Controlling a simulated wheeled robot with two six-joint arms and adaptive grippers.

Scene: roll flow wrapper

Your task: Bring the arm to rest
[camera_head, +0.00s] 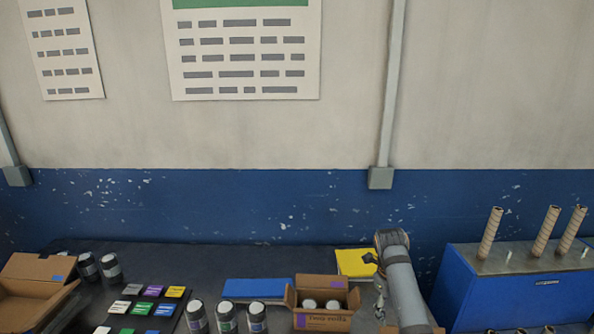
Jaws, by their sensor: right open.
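My right arm (402,285) rises from the bottom edge, right of centre, and bends over at its top. My right gripper (380,302) hangs below that bend, small and partly hidden by the arm, with its jaws open. I see nothing held in it. My left gripper is not in view.
A yellow pad (355,262) lies behind the gripper. A blue machine (458,290) with several brown rolls stands at the right. Jars (227,318), coloured cards (153,290), a blue pad (257,288) and another open box (35,285) fill the left.

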